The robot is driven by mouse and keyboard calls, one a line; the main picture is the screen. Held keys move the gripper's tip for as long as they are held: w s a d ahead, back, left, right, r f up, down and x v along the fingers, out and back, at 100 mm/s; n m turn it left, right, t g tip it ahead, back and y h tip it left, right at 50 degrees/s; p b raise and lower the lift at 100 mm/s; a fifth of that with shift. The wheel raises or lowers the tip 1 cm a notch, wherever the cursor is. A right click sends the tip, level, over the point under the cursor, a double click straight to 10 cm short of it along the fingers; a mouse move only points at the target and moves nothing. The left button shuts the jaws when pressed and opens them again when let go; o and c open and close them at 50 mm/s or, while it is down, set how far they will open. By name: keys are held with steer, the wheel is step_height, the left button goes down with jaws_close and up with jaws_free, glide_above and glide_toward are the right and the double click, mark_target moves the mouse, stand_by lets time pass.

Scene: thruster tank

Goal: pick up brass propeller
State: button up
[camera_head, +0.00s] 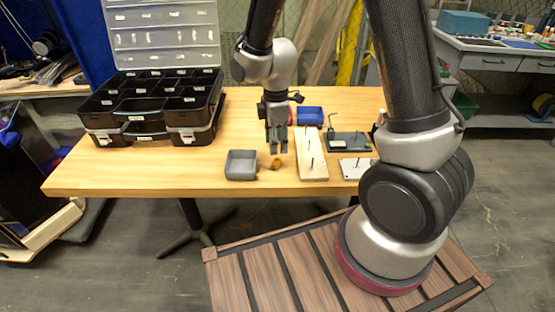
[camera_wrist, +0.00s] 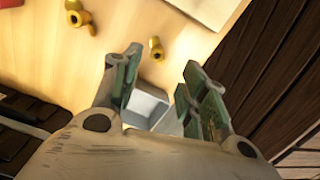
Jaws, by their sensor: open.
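Two brass-coloured pieces lie on the wooden table in the wrist view. One is a larger lobed piece (camera_wrist: 80,15) at the upper left; the other is a smaller piece (camera_wrist: 156,48) near the top middle. I cannot tell for certain which is the brass propeller. In the head view one brass piece (camera_head: 277,164) shows just below my gripper (camera_head: 277,147); the other is not clearly visible there. My gripper points down above the table, open and empty. In the wrist view its fingers (camera_wrist: 163,64) stand apart, with the smaller piece beyond the tips.
A grey bin (camera_head: 241,165) stands left of the brass piece and shows between the fingers in the wrist view (camera_wrist: 147,106). A pegged pale board (camera_head: 311,168), a blue bin (camera_head: 310,116) and a dark plate (camera_head: 348,142) are to the right. A black organizer case (camera_head: 125,127) is left.

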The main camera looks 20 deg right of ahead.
mark_target(276, 159)
steer(key=shift+f+n, duration=0.3)
steer(key=shift+f, duration=0.2)
steer(key=f, duration=0.6)
steer(key=shift+w+f, duration=0.25)
steer(key=shift+f, duration=0.15)
jaws_close()
